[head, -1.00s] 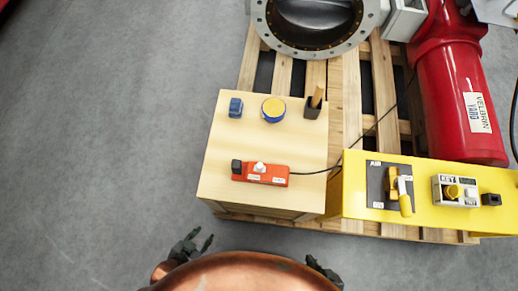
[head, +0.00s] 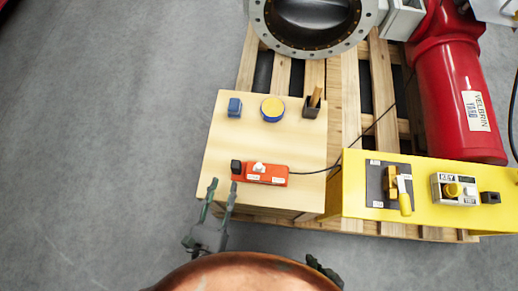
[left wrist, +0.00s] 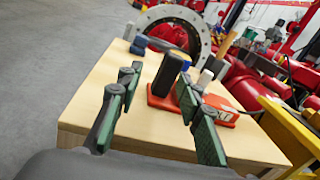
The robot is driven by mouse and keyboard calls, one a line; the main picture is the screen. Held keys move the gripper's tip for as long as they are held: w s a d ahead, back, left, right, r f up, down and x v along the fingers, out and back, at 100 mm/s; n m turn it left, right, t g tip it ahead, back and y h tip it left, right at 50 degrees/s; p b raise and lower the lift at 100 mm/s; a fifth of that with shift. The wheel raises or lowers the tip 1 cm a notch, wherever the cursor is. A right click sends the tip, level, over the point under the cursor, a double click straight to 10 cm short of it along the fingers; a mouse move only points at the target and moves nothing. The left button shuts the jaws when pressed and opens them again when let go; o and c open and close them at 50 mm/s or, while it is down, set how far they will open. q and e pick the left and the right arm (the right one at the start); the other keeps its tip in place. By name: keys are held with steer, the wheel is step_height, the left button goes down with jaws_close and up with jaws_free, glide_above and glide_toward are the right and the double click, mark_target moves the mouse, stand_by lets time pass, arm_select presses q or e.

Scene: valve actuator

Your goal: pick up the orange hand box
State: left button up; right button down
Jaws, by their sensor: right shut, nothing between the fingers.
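The orange hand box (head: 260,174) lies on the front part of the light wooden box top (head: 247,142). It has a black block at its left end, a pale knob on top and a black cable at its right end. My left gripper (head: 222,190) is open at the wooden top's front left edge, just short of the hand box. In the left wrist view the hand box (left wrist: 218,108) shows beyond the open fingers (left wrist: 162,105), partly hidden by the right finger. My right gripper (head: 320,264) is low at the front, mostly hidden by my body, shut and empty.
A blue block (head: 235,107), a round yellow-topped tin (head: 272,109) and a dark holder (head: 312,107) stand behind the hand box. A yellow panel (head: 420,165) with a valve handle and key box is to the right. The cable (head: 318,172) runs toward it. Floor at left is clear.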

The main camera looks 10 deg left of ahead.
mark_target(258, 170)
arm_select(q)
steer(key=s+d+m+h, duration=0.2)
steer(key=s+d+m, duration=0.1)
steer(key=d, duration=0.3)
steer(key=shift+d+x, duration=0.2)
steer(key=shift+x, duration=2.7)
steer(key=shift+d+x, duration=0.25)
steer(key=shift+x, duration=2.6)
steer(key=shift+s+f, duration=0.1)
steer(key=shift+f, duration=0.1)
steer(key=shift+c, duration=0.4)
jaws_close()
